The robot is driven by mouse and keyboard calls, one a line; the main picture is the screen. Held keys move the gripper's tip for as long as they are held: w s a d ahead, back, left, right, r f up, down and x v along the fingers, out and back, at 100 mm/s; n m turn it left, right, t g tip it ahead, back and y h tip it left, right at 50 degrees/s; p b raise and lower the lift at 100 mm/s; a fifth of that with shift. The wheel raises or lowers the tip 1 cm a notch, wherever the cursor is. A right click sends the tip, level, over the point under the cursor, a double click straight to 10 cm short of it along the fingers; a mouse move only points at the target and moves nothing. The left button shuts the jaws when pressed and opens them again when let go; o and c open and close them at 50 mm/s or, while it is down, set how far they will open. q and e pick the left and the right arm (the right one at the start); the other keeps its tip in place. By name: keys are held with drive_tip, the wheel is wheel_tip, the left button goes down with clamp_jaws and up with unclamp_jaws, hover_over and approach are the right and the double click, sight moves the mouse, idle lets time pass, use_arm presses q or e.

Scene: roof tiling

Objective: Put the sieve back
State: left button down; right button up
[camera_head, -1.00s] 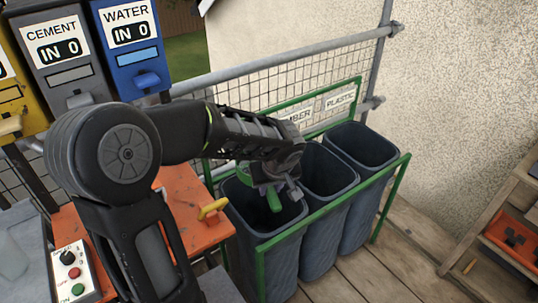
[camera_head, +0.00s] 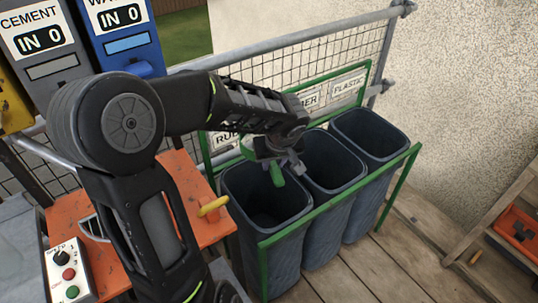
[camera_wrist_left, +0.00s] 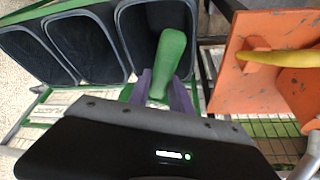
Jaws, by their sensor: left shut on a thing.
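My left gripper (camera_head: 282,168) is shut on a green handle, which I take to be the sieve's (camera_head: 277,174). It holds it above the back of the left bin (camera_head: 268,218). A green piece also shows beside the gripper's left side; the rest of the sieve is hidden behind the gripper and arm. In the left wrist view the green handle (camera_wrist_left: 170,60) sticks out from between the purple-grey fingers (camera_wrist_left: 163,92), with the bins beyond it. My right gripper is not in view.
Two more dark bins, middle (camera_head: 333,165) and right (camera_head: 370,140), stand in a green frame (camera_head: 330,208) with signs. An orange surface (camera_head: 190,190) with a yellow handle (camera_head: 213,206) lies left of the bins. A control box (camera_head: 68,272) is at lower left. Mesh fencing runs behind.

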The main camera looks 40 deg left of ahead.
use_arm(q)
drive_tip(key=w+d+m+h, duration=0.1)
drive_tip(key=w+d+m, duration=0.1)
drive_tip(key=d, duration=0.4)
drive_tip(key=w+d+f+m+t+h, duration=0.1)
drive_tip(key=w+d+m, duration=0.2)
drive_tip(key=d+m, duration=0.2)
drive_tip(key=w+d+m+h, duration=0.1)
drive_tip(key=w+d+m, duration=0.1)
drive_tip(key=d, duration=0.4)
drive_tip(key=shift+w+d+f+m+t+h, duration=0.35)
drive_tip(key=shift+w+m+t+h, duration=0.05)
drive_tip(key=shift+m, duration=0.4)
